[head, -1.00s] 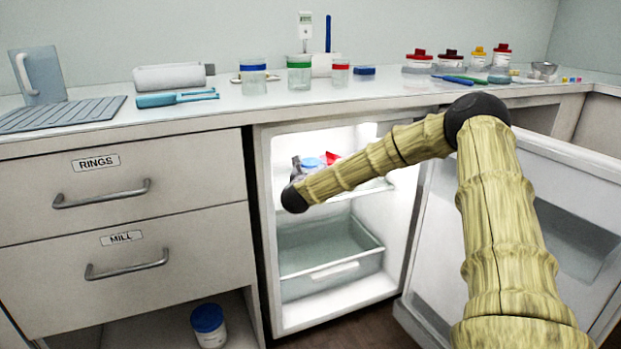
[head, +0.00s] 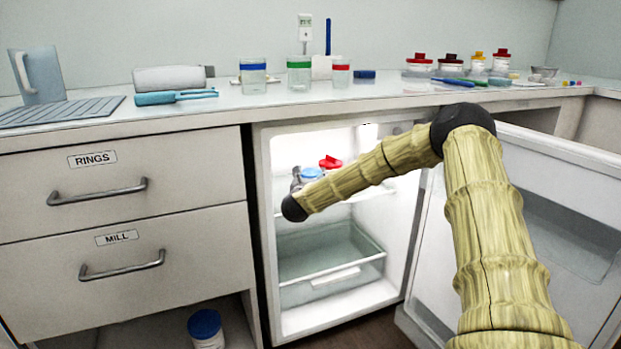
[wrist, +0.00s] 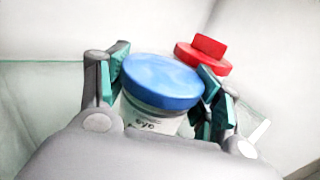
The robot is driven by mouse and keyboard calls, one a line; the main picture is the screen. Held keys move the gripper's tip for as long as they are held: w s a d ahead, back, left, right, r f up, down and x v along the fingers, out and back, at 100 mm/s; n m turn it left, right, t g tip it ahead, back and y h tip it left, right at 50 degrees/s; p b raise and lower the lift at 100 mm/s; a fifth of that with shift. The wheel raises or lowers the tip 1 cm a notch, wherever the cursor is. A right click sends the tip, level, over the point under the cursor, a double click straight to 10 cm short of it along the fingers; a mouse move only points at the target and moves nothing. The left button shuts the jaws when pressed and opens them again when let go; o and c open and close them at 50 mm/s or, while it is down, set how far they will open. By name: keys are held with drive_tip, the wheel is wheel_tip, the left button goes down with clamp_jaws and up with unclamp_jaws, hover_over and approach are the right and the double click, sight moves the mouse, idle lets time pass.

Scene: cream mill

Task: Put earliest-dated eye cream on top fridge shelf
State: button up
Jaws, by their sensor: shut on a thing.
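My gripper (wrist: 160,88) is shut on a small white jar with a blue lid (wrist: 160,80), one finger on each side. In the head view the blue lid (head: 311,174) shows inside the open fridge (head: 272,270), at the height of the top shelf (head: 372,196), beyond my wrist. I cannot tell whether the jar touches the shelf. A red-lidded container (head: 330,162) is just behind it; its red lid (wrist: 203,55) also shows in the wrist view, close to the right finger.
The fridge door (head: 560,230) stands open at the right. A clear drawer (head: 330,265) lies below the shelf. The counter above holds a blue-banded jar (head: 253,76), a green-banded jar (head: 299,73) and several red- or yellow-lidded jars. A blue-lidded tub (head: 205,325) is under the drawers.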

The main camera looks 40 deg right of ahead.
drive_tip(key=o, duration=1.1)
drive_tip(key=shift+f, duration=0.1)
drive_tip(key=shift+o, duration=0.6)
drive_tip(key=shift+r, duration=0.2)
drive_tip(key=p+v, duration=0.4)
drive_tip(key=v, duration=0.8)
drive_tip(key=shift+p, duration=0.3)
drive_tip(key=shift+f, duration=0.1)
